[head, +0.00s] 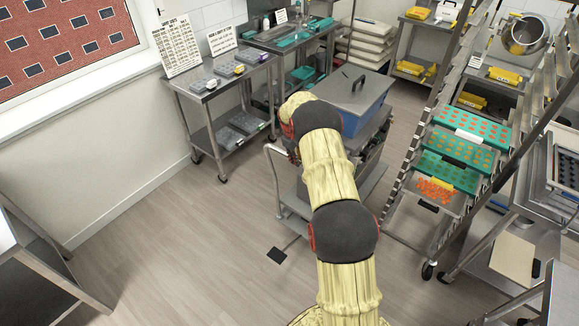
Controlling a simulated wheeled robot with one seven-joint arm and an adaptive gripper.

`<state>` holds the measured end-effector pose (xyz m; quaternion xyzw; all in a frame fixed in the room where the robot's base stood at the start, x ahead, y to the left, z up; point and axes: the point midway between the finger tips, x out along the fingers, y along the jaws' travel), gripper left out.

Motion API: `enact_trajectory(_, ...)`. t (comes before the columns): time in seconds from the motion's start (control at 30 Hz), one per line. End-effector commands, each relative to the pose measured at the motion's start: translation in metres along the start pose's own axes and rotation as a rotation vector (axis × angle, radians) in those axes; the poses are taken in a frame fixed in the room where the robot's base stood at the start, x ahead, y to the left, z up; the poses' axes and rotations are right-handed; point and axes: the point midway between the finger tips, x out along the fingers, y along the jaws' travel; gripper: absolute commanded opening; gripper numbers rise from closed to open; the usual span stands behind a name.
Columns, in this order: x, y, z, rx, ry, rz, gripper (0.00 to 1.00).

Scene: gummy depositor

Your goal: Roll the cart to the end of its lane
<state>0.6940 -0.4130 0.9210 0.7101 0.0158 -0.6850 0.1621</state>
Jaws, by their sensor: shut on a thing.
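The cart (292,204) is a grey metal trolley in the middle of the floor, with a tubular push handle (274,172) on its near left side. A blue bin (366,117) with a grey lid rides on top of it. My arm reaches across the cart and hides much of its near side. My gripper (293,156) is at the handle end, mostly hidden behind my wrist. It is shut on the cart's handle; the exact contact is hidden.
A tall rack (397,185) with green trays of gummies stands close on the cart's right. Steel tables (222,84) with signs line the back left wall. A metal stand (45,262) is at the lower left. The floor (180,240) on the left is clear.

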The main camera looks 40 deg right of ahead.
Motion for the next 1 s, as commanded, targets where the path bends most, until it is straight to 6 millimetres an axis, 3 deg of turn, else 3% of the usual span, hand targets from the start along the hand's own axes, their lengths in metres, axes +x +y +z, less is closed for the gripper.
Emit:
enact_trajectory(0.03,0.0024,-0.0065,0.0008,0.001,-0.011,-0.018,0.00)
enact_trajectory(0.63,0.0062,-0.0027,0.0003,-0.004,-0.015,-0.025,0.00)
enact_trajectory(0.67,0.0060,-0.0018,0.0002,-0.004,-0.014,-0.023,0.19)
enact_trajectory(1.0,0.0039,0.0028,0.0002,-0.001,-0.010,-0.017,0.36)
